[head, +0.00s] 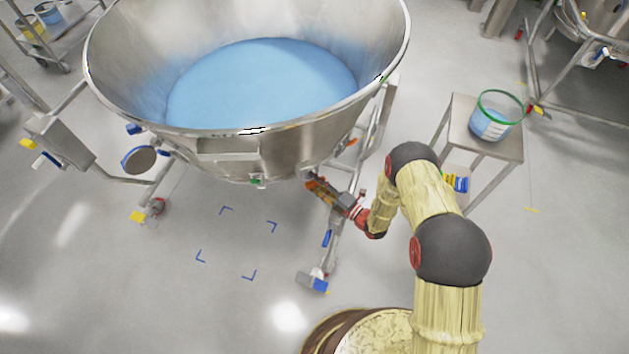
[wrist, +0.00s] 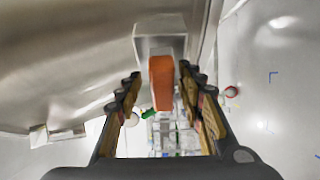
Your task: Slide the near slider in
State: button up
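An orange block-shaped handle (wrist: 161,80) stands out from a pale metal block (wrist: 160,38) under the bowl's wall in the wrist view; it looks like the near slider, though its track is not visible. My gripper (wrist: 159,76) is open, with its fingers to the left and right of the handle. Gaps show on both sides, so no grip is visible. In the head view my gripper (head: 316,187) reaches under the right front of the large steel bowl (head: 215,152). The handle cannot be told apart from the fingers there.
The bowl holds blue material (head: 262,82). A support leg ends in a foot (head: 312,281) below my gripper. A small steel table (head: 497,145) with a green-rimmed bucket (head: 492,125) stands to the right. Blue corner marks outline clear floor (head: 236,244) at the front.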

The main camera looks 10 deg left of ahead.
jog(key=v, duration=1.1)
jog(key=shift+d, duration=0.35)
jog(key=shift+s, duration=0.15)
